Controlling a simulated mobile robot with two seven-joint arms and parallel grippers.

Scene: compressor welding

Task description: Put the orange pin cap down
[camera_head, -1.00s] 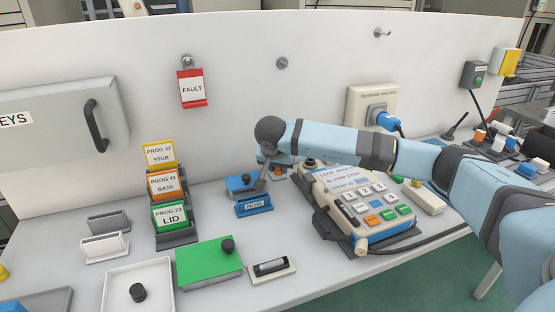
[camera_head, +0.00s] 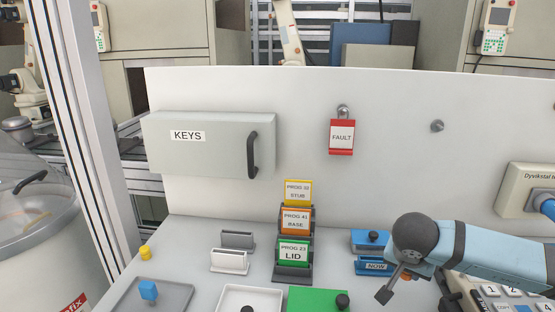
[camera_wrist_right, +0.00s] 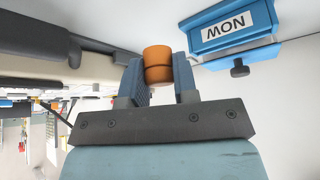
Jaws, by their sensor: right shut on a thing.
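The orange pin cap (camera_wrist_right: 158,58) is a small, round, ridged piece between the two fingers of my right gripper (camera_wrist_right: 158,76) in the right wrist view. The gripper is shut on it. In the head view my right gripper (camera_head: 390,288) is at the lower right, in front of the blue NOW holder (camera_head: 376,266) and partly covered by its own wrist. The NOW holder also shows at the upper right of the wrist view (camera_wrist_right: 235,27), beside the cap and apart from it. My left gripper is not in view.
The keypad unit (camera_head: 505,302) is right of my gripper. A green block (camera_head: 312,300) with a black knob and a white tray (camera_head: 230,292) are to the left. Program card holders (camera_head: 292,272) stand behind, and a grey tray (camera_head: 180,296) holds a blue pin.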

